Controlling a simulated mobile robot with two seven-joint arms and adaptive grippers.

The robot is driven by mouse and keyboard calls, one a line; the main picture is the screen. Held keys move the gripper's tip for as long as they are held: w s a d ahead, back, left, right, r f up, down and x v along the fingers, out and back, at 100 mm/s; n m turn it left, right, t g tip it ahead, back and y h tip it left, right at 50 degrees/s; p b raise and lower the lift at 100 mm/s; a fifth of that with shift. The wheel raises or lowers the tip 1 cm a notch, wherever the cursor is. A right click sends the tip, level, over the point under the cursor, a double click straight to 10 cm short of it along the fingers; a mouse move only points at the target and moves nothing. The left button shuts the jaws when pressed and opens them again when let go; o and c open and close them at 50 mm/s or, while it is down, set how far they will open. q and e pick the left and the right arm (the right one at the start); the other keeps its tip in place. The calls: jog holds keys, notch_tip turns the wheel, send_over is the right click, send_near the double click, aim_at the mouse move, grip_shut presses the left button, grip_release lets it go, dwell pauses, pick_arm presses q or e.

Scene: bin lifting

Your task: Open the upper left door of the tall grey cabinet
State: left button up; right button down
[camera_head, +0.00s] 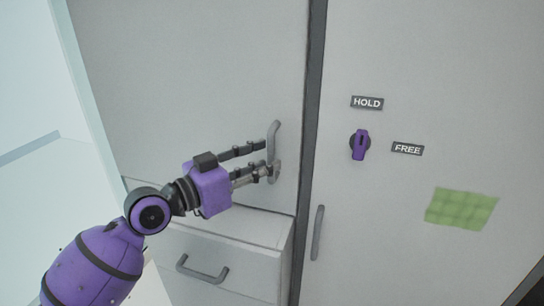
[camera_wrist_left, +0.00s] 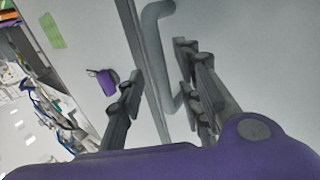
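The upper left door (camera_head: 190,75) of the tall grey cabinet is a plain grey panel in the head view, and it looks shut. Its grey bar handle (camera_head: 274,132) is near the door's lower right corner. My left gripper (camera_head: 266,160) is at this handle, with its dark fingers apart. In the left wrist view the handle (camera_wrist_left: 152,35) runs between the spread fingers, closer to the right one. A clear gap shows beside the left finger. Whether a finger touches the handle I cannot tell. My right gripper is out of view.
A purple knob (camera_head: 359,146) on the right panel stands upright, between the HOLD label (camera_head: 367,103) and FREE label (camera_head: 407,149). Another handle (camera_head: 318,232) is below left of it. A drawer front with a handle (camera_head: 203,270) juts out below the door. A green patch (camera_head: 461,208) is at right.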

pick_arm(q)
jog(key=shift+x, duration=1.3)
grip_shut()
